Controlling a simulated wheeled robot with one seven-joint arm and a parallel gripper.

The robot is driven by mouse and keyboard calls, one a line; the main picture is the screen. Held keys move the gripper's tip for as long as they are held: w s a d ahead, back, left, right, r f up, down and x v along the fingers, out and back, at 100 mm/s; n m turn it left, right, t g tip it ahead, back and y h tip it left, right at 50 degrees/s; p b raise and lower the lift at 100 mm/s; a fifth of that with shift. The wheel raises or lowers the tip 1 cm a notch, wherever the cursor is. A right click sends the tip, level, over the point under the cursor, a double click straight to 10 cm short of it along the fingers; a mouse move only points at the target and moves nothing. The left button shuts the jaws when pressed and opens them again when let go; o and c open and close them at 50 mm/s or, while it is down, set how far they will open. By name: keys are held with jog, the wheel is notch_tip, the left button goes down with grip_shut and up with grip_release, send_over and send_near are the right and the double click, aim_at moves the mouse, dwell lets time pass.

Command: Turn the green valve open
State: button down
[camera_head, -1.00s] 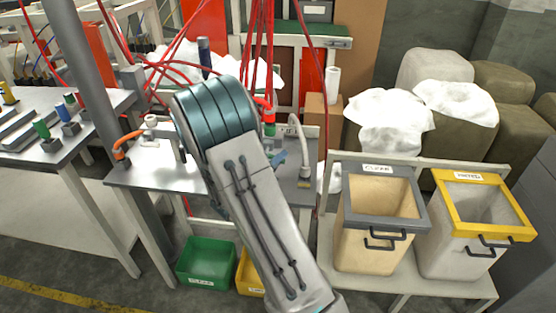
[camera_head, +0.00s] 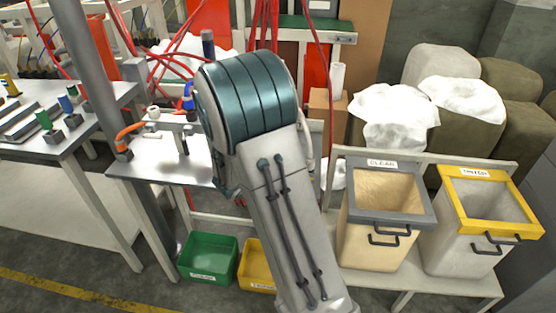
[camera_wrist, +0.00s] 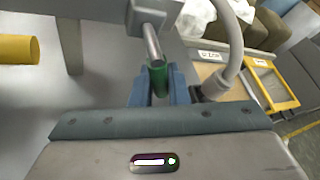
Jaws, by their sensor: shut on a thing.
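The green valve handle (camera_wrist: 157,78) shows in the wrist view as a short green cylinder at the end of a metal rod. The rod comes from a grey block (camera_wrist: 146,18) above it. My gripper (camera_wrist: 158,94) has its blue fingers on either side of the green handle and is shut on it. The fingers hide part of the handle. In the head view my arm covers the valve and my gripper, so how far the valve is turned cannot be told there.
A grey bent hose (camera_wrist: 232,45) runs close to the right of my gripper. A yellow cylinder (camera_wrist: 18,49) lies left. In the head view, a clear bin (camera_head: 385,225) and a yellow-rimmed bin (camera_head: 465,235) stand right. A green crate (camera_head: 208,257) sits below the metal bench (camera_head: 150,165).

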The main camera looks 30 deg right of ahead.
jog(key=b, duration=0.1)
jog(key=f+m+y+b, duration=0.1)
jog(key=shift+w+a+m+t+b, duration=0.25)
jog(key=shift+a+m+t+b, duration=0.05)
jog(key=shift+a, duration=0.1)
jog(key=b, duration=0.1)
jog(key=m+y+b, duration=0.1)
jog(key=b, duration=0.1)
jog(key=shift+w+a+r+m+t+y, duration=0.15)
jog(key=shift+w+a+m+t+y, duration=0.15)
jog(key=shift+a, duration=0.1)
jog(key=c, duration=1.4)
grip_release()
jog(key=shift+a, duration=0.1)
jog(key=shift+r, duration=0.1)
jog(key=shift+s+a+r, duration=0.1)
jog(key=shift+s+r, duration=0.1)
jog(key=p+v, duration=0.2)
jog(key=v, duration=1.1)
jog(key=shift+r, duration=0.1)
